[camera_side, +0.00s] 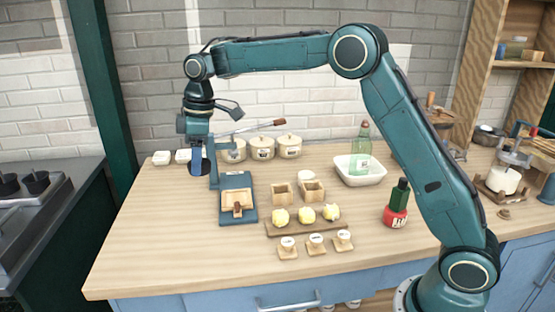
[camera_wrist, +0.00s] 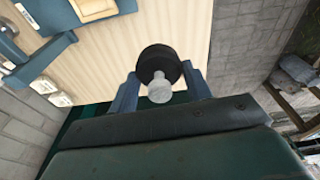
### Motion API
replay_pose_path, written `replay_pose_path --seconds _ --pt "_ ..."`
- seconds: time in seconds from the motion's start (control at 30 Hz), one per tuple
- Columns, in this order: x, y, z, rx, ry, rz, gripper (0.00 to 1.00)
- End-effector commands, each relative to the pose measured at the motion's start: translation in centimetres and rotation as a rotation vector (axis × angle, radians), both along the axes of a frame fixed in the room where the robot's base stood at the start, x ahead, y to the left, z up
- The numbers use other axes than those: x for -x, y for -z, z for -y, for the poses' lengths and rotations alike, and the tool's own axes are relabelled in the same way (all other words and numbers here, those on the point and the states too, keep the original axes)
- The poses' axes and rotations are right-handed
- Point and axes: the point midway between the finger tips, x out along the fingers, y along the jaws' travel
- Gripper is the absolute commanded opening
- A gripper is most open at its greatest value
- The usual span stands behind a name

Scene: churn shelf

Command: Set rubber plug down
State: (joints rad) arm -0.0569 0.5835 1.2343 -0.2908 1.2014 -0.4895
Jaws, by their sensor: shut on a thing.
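My gripper (camera_wrist: 160,86) is shut on the rubber plug (camera_wrist: 158,62), a black round piece with a pale grey knob, between two blue fingers. The knob faces the wrist camera. In the side view my gripper (camera_side: 203,167) points down near the back left of the wooden worktop (camera_side: 150,240), and the plug is hard to pick out there. I cannot tell whether the plug touches the worktop.
A blue board (camera_side: 250,214) with a wooden piece lies just right of my gripper. Lidded cream pots (camera_side: 289,147) and small white dishes (camera_side: 161,158) stand along the back. Wooden boxes (camera_side: 281,193) and a white basin (camera_side: 360,172) are further right. The left front is clear.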

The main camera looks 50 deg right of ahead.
Motion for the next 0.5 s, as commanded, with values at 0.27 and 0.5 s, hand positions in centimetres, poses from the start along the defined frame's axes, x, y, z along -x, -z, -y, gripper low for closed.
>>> replay_pose_path --seconds 0.27,0.5 --pt "-4.5 0.0 1.2 0.000 0.384 0.001 0.26" --pt "-7.1 0.1 2.0 -0.001 0.669 -0.001 0.26"
